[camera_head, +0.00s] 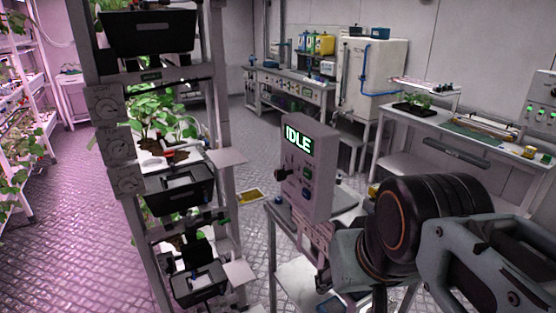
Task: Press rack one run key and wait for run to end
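A grey control box (318,185) stands upright on a small stand near the middle. Its lit green display (298,141) reads IDLE. Below the display are a dark knob (283,173) and small buttons (306,182); their labels are too small to read, so I cannot tell which is the run key. A tall plant rack (118,150) stands left of the box; no rack number is legible. My gripper (480,265) and dark wrist fill the lower right, in front and to the right of the box. The fingertips cannot be made out, and no contact with the keys shows.
A second lit plant rack (28,130) stands at far left. Benches (480,145) with trays and equipment line the back and right. A white tank (372,75) stands behind. The floor (70,250) between the racks is clear.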

